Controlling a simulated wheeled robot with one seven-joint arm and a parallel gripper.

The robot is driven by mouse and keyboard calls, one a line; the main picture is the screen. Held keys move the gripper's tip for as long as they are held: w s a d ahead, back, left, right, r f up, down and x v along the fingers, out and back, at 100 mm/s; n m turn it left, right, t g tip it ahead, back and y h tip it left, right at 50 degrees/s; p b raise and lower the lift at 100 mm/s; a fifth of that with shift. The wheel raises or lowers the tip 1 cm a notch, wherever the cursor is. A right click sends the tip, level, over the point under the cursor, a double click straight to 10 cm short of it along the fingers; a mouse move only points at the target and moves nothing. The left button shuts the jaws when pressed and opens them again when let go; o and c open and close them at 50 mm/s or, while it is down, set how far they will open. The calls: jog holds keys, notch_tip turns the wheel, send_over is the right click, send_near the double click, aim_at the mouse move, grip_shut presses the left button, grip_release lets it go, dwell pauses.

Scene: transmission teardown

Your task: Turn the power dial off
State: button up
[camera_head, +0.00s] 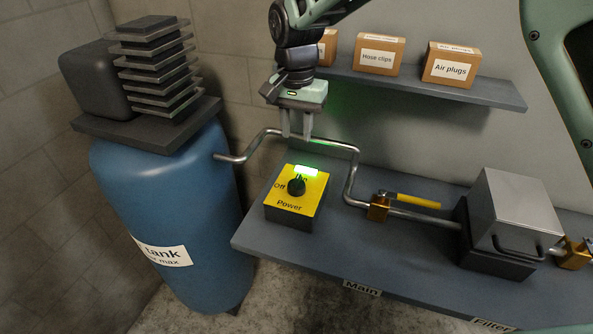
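The power dial (297,186) is a dark round knob on top of a yellow box (285,201) marked "Off" at the left and "Power" at the front. A lit green-white patch (306,171) glows at the box's back edge and partly washes out the label there. My gripper (296,133) points down above and behind the box, apart from the dial. The dial's exact pointing direction is too small to tell.
A metal pipe (351,182) runs behind and right of the box to a brass valve with a yellow handle (412,200). A grey filter box (512,215) stands right. The blue tank (170,215) is left. A shelf (440,88) with cartons hangs behind.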

aim_at(297, 180)
notch_tip(297, 180, down, 14)
jog(key=p, duration=0.3)
jog(key=shift+r, duration=0.25)
grip_shut()
